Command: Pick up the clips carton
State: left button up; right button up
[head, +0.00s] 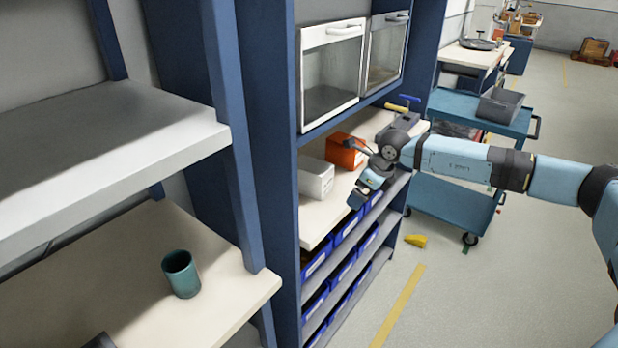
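Two small boxes stand side by side on the light shelf board of the blue rack: a white carton (316,178) and an orange box (345,152) just behind it. Their labels are too small to read, so I cannot tell which is the clips carton. My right arm reaches in from the right, and my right gripper (340,170) is at the shelf's front edge, beside the two boxes. Its fingers look spread apart with nothing held between them. It partly covers the orange box. My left gripper does not show clearly.
Blue bins (345,228) fill the lower shelves. A glass-fronted cabinet (331,68) hangs above the boxes. A green cup (181,274) stands on the near left shelf. A blue cart (476,112) with a grey bin (500,105) stands behind my arm. A yellow object (416,240) lies on the floor.

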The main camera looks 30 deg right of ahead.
aim_at(328, 180)
jog(key=w+a, duration=0.1)
jog(key=w, duration=0.2)
jog(key=w+a, duration=0.2)
jog(key=w, duration=0.1)
jog(key=w+a+p, duration=0.1)
jog(key=w+a, duration=0.1)
jog(key=w, duration=0.1)
jog(key=shift+w, duration=0.1)
jog(key=shift+f, duration=0.5)
jog(key=c, duration=1)
